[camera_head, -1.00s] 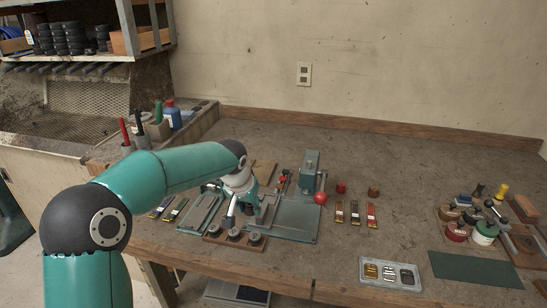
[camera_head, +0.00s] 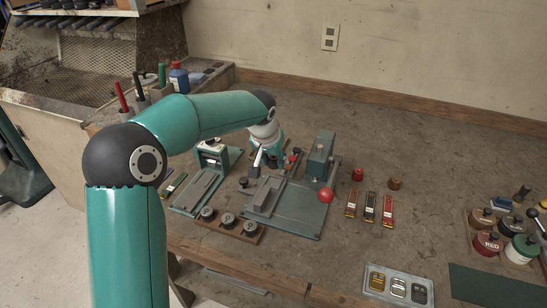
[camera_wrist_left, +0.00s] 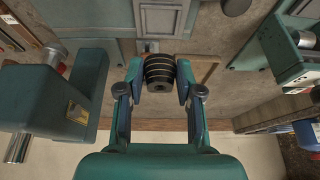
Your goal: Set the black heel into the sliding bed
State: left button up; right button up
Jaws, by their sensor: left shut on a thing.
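My left gripper (camera_head: 267,160) is shut on the black heel, a dark round block with pale rings. The heel (camera_wrist_left: 160,72) shows between the two fingertips in the left wrist view; in the head view I cannot make it out clearly. The gripper hangs over the rear of the stitcher. The sliding bed appears to be the grey stepped block (camera_head: 263,197) on the green base plate, in front of the gripper and apart from it. The right gripper is not in view.
A green post (camera_head: 318,160) with a red ball lever (camera_head: 325,195) stands right of the gripper. A green press (camera_head: 212,153) stands to the left. Bench space at the back right is clear.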

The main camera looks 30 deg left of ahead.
aim_at(274, 182)
pick_arm(q)
jog(key=shift+f, duration=0.3)
jog(key=shift+s+f+b, duration=0.15)
jog(key=shift+f+b, duration=2.05)
jog(key=shift+f, duration=0.2)
jog(key=shift+f+b, duration=0.35)
jog(key=shift+b, duration=0.05)
jog(key=shift+r, duration=0.15)
jog(key=shift+r+p, duration=0.65)
jog(key=shift+r, duration=0.05)
jog(key=shift+f+b, duration=0.75)
jog(key=shift+f, duration=0.1)
dwell(0.9)
